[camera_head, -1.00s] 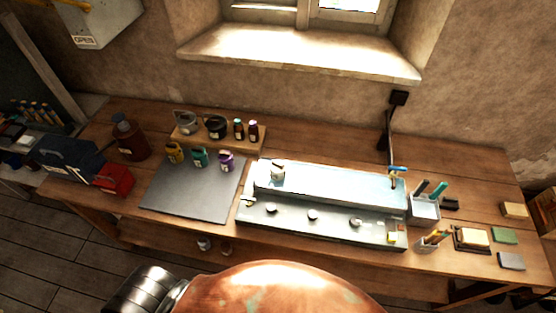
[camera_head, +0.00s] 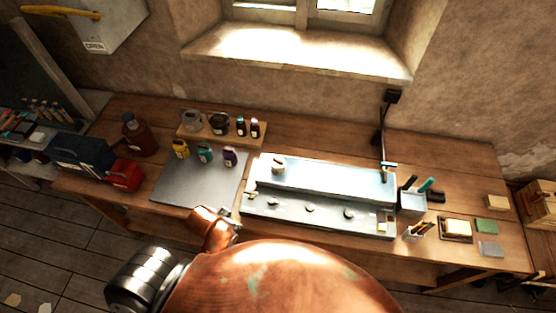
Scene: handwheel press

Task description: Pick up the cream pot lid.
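A small cream pot (camera_head: 278,163) with a darker top stands on the raised back step of the pale blue-grey stand (camera_head: 330,179), left of its middle. Several small round pieces, one of them at the left (camera_head: 268,202), sit in a row on the stand's lower front step. They are too small to tell whether one is the cream lid, or whether the pot's top is a loose lid. My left arm shows at the bottom left, with a copper link raised over the table's front edge. I make out no gripper fingers on it. My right gripper is out of view.
A wooden rack (camera_head: 220,133) holds pots and bottles. A red box (camera_head: 124,175) stands left. A pen holder (camera_head: 412,202) and sponges are right. Bare tabletop lies behind the stand.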

